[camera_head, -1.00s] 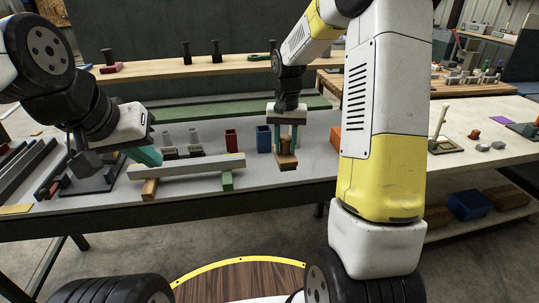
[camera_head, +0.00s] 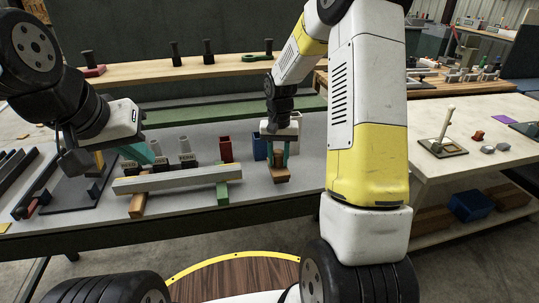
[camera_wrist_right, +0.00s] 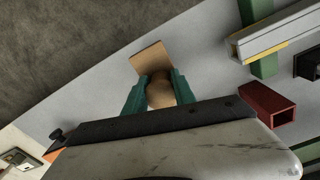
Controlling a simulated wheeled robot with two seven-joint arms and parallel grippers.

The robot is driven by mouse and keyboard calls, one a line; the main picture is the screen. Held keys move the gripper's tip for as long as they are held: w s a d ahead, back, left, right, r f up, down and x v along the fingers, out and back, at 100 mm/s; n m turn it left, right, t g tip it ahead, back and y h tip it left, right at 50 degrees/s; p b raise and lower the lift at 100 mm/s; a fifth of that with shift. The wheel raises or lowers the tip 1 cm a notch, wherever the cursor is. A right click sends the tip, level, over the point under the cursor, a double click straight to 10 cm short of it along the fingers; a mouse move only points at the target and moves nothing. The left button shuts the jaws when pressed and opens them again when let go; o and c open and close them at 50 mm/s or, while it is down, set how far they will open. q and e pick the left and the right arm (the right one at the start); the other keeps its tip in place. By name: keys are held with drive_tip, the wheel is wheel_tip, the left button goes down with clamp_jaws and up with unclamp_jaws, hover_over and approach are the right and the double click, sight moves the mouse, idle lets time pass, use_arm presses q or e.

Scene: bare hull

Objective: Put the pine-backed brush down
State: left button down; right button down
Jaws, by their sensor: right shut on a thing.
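The pine-backed brush (camera_head: 281,178) is held upright by my right gripper (camera_head: 277,157), near the front edge of the grey bench (camera_head: 250,199). In the right wrist view the brush's flat pale wooden part (camera_wrist_right: 151,57) shows beyond the fingers, with a rounded brown part between the two teal fingertips (camera_wrist_right: 158,90).
A pale rail (camera_head: 178,180) lies across wooden and green blocks left of the brush. A red holder (camera_head: 226,149) and a blue holder (camera_head: 260,148) stand behind. Several grey cylinders stand behind the rail. A white-topped table (camera_head: 440,180) is to the right.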

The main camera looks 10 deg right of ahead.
sight(278, 167)
drive_tip(key=shift+f, duration=1.35)
drive_tip(key=shift+f, duration=0.15)
drive_tip(key=c, duration=1)
unclamp_jaws()
drive_tip(key=shift+c, duration=0.2)
